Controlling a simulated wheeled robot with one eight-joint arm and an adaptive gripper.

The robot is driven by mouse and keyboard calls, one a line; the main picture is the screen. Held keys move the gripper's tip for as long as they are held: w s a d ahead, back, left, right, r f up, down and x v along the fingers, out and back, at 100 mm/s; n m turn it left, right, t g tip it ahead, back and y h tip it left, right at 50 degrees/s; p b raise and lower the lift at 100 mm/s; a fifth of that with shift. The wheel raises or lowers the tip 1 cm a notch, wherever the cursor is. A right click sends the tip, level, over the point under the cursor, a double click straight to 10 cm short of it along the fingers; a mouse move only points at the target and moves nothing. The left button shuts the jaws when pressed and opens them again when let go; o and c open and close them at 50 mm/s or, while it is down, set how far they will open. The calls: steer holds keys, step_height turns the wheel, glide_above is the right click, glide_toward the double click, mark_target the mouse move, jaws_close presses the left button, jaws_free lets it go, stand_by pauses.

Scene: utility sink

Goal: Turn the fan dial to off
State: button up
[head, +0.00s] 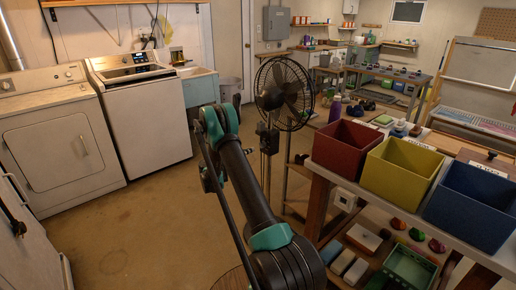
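The black pedestal fan (284,93) stands in the middle of the room with its round cage facing mostly toward me. A dark control box (268,138) sits on its pole below the cage. The dial and its setting are too small to make out. My black and teal arm rises from the bottom of the head view, to the left of the fan and nearer to me. I cannot make out my gripper's fingers; nothing shows them touching the fan. My arm hides part of the floor near the fan.
A dryer (55,140) and a washer (139,105) line the left wall, with a utility sink (198,85) beyond. Red (345,147), yellow (401,170) and blue (472,203) bins stand on a bench at right. Brown floor (130,235) is clear at left.

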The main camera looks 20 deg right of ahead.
mark_target(262, 145)
steer(key=x, duration=0.7)
steer(key=shift+d, duration=0.35)
jaws_close()
